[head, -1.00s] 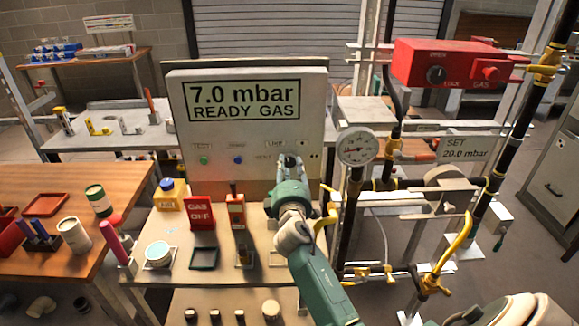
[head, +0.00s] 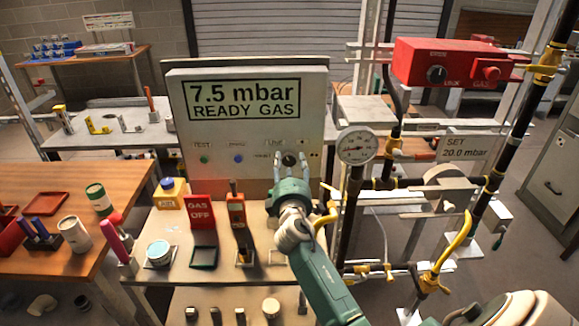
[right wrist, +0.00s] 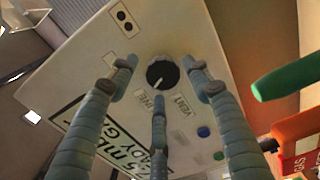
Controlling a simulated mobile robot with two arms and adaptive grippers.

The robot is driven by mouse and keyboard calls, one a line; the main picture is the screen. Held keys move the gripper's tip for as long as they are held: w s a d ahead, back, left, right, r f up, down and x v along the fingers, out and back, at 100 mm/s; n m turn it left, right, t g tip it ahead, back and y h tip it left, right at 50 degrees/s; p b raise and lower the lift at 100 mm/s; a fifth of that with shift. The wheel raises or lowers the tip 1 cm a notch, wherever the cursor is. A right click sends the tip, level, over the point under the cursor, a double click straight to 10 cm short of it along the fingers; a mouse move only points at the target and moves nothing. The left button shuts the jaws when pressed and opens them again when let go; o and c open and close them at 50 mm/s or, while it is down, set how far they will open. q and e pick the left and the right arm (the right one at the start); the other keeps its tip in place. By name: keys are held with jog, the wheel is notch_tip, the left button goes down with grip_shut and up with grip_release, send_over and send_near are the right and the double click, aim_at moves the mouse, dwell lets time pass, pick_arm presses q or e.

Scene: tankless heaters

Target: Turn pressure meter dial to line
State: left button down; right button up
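The black round dial (head: 290,159) is on the lower right of the pressure meter panel (head: 175,125). In the right wrist view the dial (right wrist: 162,73) has a white pointer mark angled down-left, roughly toward the LINE label (right wrist: 141,98) and away from the VENT label (right wrist: 187,106). My right gripper (head: 290,171) is in front of the dial, its fingers spread. In the right wrist view the right gripper (right wrist: 160,85) has its three fingers around the dial, with gaps between. My left gripper is not in view.
The meter screen (head: 243,99) reads 7.5 mbar READY GAS. A round gauge (head: 357,145) and pipes stand close to the right of the dial. A red GAS OFF sign (head: 201,213) and an orange handheld device (head: 236,211) stand on the bench below.

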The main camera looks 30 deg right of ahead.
jog(key=shift+f, duration=0.15)
jog(key=shift+s+a, duration=0.2)
jog(key=v, duration=1.1)
jog(key=shift+s, duration=0.25)
